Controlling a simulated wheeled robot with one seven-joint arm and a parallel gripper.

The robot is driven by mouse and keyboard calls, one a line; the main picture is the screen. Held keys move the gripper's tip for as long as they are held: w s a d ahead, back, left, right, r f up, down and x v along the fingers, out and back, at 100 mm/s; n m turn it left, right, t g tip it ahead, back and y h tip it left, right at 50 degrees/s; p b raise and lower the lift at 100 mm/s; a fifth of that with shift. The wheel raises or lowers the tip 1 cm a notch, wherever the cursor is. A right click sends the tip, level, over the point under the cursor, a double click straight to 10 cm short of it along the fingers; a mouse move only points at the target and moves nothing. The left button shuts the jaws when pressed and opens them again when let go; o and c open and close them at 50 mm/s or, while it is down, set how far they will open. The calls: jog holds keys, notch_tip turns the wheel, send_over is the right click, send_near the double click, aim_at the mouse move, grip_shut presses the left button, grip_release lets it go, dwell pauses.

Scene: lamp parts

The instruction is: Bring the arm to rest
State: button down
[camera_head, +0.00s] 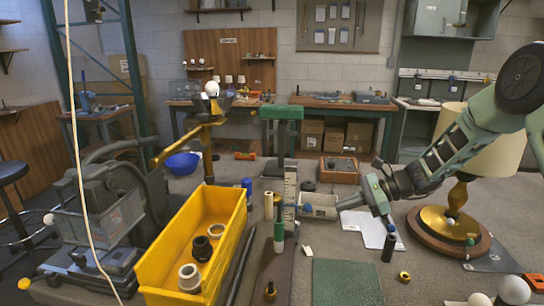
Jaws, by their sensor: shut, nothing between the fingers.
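My gripper (391,227) is at the end of my pale green arm, which reaches in from the right edge. It points downward at the centre right, and its fingers are shut and empty. A short dark cylinder (388,248) stands just below the fingertips in the picture; I cannot tell whether they touch. My arm passes in front of a lamp with a cream shade (492,165), a brass stem and a round wooden base (430,232), hiding part of the shade.
A yellow bin (160,262) holding ring-shaped parts stands at front left. A green mat (346,283) lies at front centre. A brass stand (208,150) with a white bulb on top rises behind the bin. Workbenches line the back wall.

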jog(key=s+a+r+n+g+h, duration=0.2)
jog(key=s+a+r+n+g, duration=0.1)
jog(key=s+a+n, duration=0.5)
jog(key=s+a+r+n+g+h, duration=0.25)
jog(key=s+a, duration=0.35)
jog(key=s, duration=0.4)
jog(key=s+d+r+n+t+h, duration=0.1)
jog(key=s+n+h, duration=0.6)
jog(key=s+n, duration=0.8)
jog(key=s+d+t, duration=0.1)
jog(key=s, duration=0.4)
jog(key=shift+s, duration=0.15)
jog(key=shift+r+t, duration=0.1)
jog(key=shift+t, duration=0.15)
